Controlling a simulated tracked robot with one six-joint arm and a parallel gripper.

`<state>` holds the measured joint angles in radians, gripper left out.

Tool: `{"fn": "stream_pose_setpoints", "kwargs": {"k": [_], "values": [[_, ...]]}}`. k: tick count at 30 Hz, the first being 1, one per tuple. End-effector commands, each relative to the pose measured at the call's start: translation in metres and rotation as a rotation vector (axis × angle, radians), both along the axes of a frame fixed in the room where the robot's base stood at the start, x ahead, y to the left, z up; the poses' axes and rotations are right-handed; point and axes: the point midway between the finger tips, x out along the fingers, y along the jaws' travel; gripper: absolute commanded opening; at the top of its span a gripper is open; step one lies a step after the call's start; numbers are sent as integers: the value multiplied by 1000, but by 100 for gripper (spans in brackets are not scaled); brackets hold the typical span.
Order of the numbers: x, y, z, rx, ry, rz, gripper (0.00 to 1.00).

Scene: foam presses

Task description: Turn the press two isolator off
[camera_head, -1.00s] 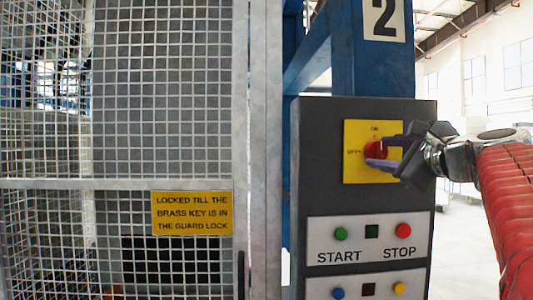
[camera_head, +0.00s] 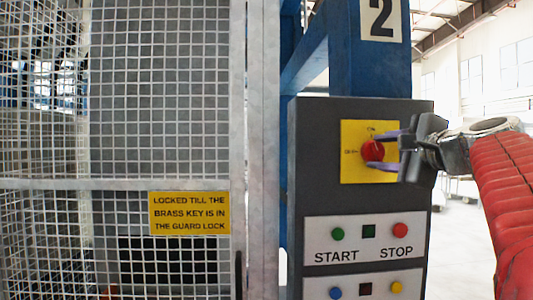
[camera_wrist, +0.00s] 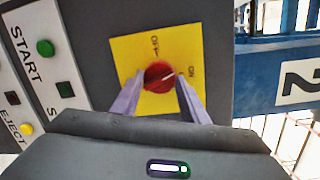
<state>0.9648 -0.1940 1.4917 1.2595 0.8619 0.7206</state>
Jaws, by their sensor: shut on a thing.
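The press two isolator is a round red knob (camera_head: 372,151) on a yellow plate (camera_head: 350,172), on the dark control box below the number 2. ON is at the top of the plate and OFF at its left. In the wrist view, the knob (camera_wrist: 157,76) has a white mark pointing towards ON. My gripper (camera_head: 383,150) reaches in from the right. In the wrist view, its two purple fingers (camera_wrist: 158,95) lie on either side of the knob, shut on it. The exact finger contact is partly hidden.
Below the isolator are a green START button (camera_head: 337,234) and a red STOP button (camera_head: 400,230), with blue and yellow buttons lower. A mesh guard (camera_head: 165,100) with a yellow sign (camera_head: 189,213) stands to the left. A blue frame (camera_head: 368,70) rises behind the box.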

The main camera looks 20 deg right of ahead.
Motion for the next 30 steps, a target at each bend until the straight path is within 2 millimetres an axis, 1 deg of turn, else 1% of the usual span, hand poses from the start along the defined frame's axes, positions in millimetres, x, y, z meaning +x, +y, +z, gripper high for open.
{"fn": "stream_pose_setpoints", "kwargs": {"k": [1, 30], "values": [[1, 1, -4, -40, 21, 6, 18], [2, 4, -4, -914, 282, 11, 18]]}}
